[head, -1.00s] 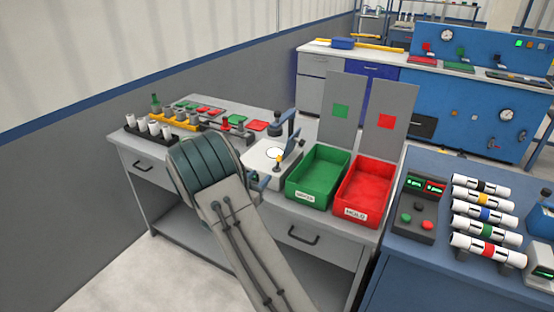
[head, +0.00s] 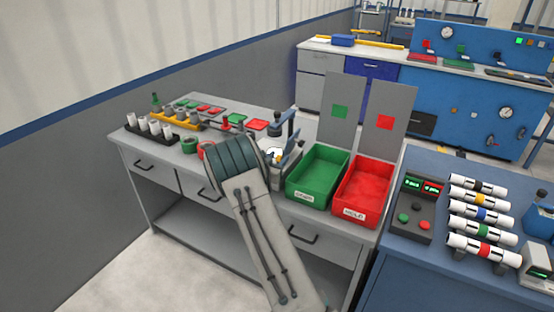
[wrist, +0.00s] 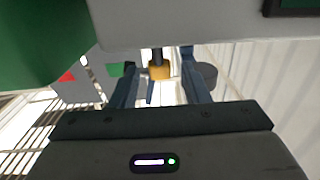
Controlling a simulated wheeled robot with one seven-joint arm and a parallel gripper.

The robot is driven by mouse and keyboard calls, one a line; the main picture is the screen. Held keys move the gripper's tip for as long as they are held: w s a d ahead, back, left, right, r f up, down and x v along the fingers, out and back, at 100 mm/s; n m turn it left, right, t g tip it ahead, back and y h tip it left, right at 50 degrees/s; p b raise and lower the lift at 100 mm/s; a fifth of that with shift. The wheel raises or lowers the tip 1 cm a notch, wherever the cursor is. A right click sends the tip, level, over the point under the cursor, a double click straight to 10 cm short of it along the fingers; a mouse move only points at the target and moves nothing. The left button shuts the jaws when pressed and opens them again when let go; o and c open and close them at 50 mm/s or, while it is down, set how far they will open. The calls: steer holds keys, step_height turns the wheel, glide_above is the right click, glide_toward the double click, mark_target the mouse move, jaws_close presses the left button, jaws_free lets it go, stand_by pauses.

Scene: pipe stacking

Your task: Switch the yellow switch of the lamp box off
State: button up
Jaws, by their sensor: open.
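The lamp box (head: 268,145) is pale and stands on the grey workbench to the left of the green bin. My arm covers much of it in the head view. The yellow switch (wrist: 159,71) shows in the wrist view as a small yellow block below a dark stem. My gripper (wrist: 158,62) is open, with one blue-grey finger on each side of the switch. A gap shows between the switch and each finger; I see no contact. In the head view the fingertips are not clearly visible behind my arm.
A green bin (head: 317,172) and a red bin (head: 363,190) stand just right of the lamp box. White cylinders (head: 155,126) and red and green pads stand at the bench's left and back. A blue table (head: 385,255) with striped pipes is at the right.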

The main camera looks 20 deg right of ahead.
jaws_close()
steer(key=shift+f+b, duration=0.2)
steer(key=shift+b, duration=0.5)
steer(key=shift+a+b, duration=0.15)
steer(key=shift+b, duration=0.35)
steer(key=shift+s+a+t+h+b, duration=0.1)
steer(key=shift+s+t+h+b, duration=0.1)
steer(key=shift+t+h+b, duration=0.5)
steer(key=shift+r, duration=0.2)
jaws_free()
